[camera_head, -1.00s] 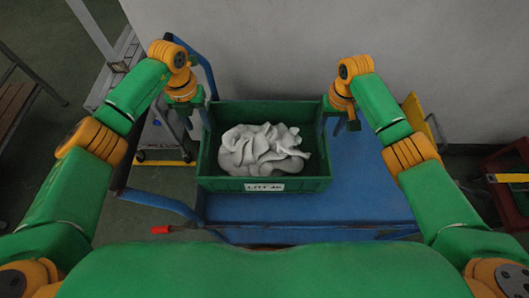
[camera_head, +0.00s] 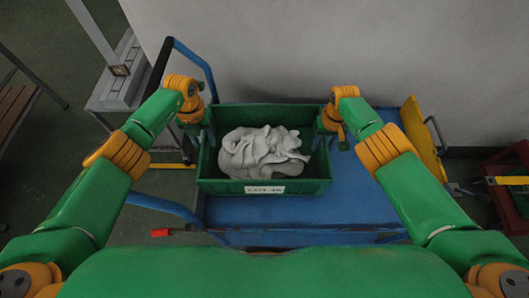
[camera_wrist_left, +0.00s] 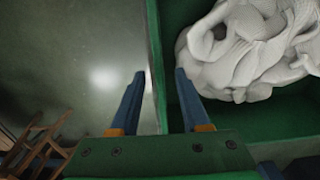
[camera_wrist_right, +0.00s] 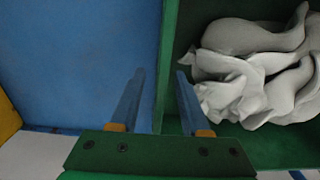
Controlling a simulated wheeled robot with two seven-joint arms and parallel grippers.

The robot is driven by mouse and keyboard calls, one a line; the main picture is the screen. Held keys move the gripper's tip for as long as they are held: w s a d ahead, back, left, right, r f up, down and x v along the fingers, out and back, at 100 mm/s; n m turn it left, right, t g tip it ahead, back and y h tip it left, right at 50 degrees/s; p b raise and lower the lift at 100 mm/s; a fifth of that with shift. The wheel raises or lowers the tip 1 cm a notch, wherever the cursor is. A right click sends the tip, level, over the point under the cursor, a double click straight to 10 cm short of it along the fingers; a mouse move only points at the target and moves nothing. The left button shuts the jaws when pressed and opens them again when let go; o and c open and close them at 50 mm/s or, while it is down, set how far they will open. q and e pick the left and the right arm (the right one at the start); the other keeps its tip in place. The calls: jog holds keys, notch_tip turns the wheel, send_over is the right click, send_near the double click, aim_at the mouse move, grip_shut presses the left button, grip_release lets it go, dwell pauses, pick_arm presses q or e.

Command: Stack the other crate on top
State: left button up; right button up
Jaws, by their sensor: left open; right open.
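A green crate (camera_head: 210,187) with a label reading like "LOT 46" stands on the left part of a blue cart deck (camera_head: 345,190). It holds a heap of white socks (camera_head: 262,153). My left gripper (camera_head: 205,135) is open at the crate's left wall; in the left wrist view its fingers (camera_wrist_left: 157,88) straddle that wall (camera_wrist_left: 154,60). My right gripper (camera_head: 330,135) is open at the right wall; in the right wrist view its fingers (camera_wrist_right: 160,85) lie either side of that wall (camera_wrist_right: 167,60). Contact with the walls cannot be told.
The blue deck is clear to the right of the crate. A yellow panel (camera_head: 422,140) stands at the deck's right end. A grey wall (camera_head: 330,45) is behind. A blue handle rail (camera_head: 197,60) rises at the left, and a red-tipped lever (camera_head: 160,232) is at front left.

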pick_arm(q)
grip_shut()
pick_arm(e)
grip_shut()
dwell(1.2)
